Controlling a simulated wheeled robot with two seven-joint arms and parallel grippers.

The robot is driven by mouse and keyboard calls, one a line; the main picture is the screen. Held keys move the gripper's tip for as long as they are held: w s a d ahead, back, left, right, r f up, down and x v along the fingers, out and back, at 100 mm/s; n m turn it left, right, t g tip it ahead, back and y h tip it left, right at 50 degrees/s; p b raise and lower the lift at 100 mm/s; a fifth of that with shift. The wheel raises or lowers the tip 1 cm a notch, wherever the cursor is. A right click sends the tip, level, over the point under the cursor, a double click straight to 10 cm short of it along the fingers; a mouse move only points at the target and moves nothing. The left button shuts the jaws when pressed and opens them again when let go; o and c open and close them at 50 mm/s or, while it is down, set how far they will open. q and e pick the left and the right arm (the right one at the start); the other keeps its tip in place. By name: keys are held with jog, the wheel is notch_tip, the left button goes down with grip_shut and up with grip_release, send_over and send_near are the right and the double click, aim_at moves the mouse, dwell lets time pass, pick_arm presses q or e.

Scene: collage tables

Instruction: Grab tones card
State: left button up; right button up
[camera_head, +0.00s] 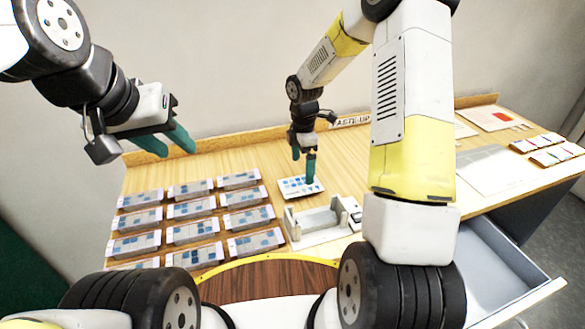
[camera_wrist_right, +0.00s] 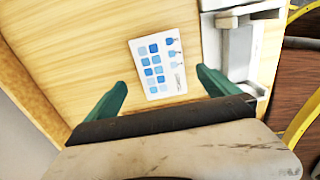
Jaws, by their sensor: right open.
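The tones card (camera_head: 290,189) is white with rows of blue squares in lighter and darker shades. In the right wrist view the card (camera_wrist_right: 165,88) lies beyond and between the two teal fingers, touching neither as far as I can see. My right gripper (camera_head: 303,168) is open and empty, pointing down over the card; its fingers show in the wrist view (camera_wrist_right: 161,78). My left gripper (camera_head: 178,152) is raised at the left, with its fingers apart and nothing between them.
Several clear trays (camera_head: 191,232) with blue and grey pieces stand in rows left of the card. An open drawer (camera_head: 500,262) juts out at the right. A raised ledge runs along the table's back.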

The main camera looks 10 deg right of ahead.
aim_at(300, 185)
jog(key=f, duration=0.5)
jog(key=shift+s+a+f, duration=0.1)
jog(key=shift+a+f, duration=0.2)
jog(key=shift+f, duration=0.05)
jog(key=c, duration=1.2)
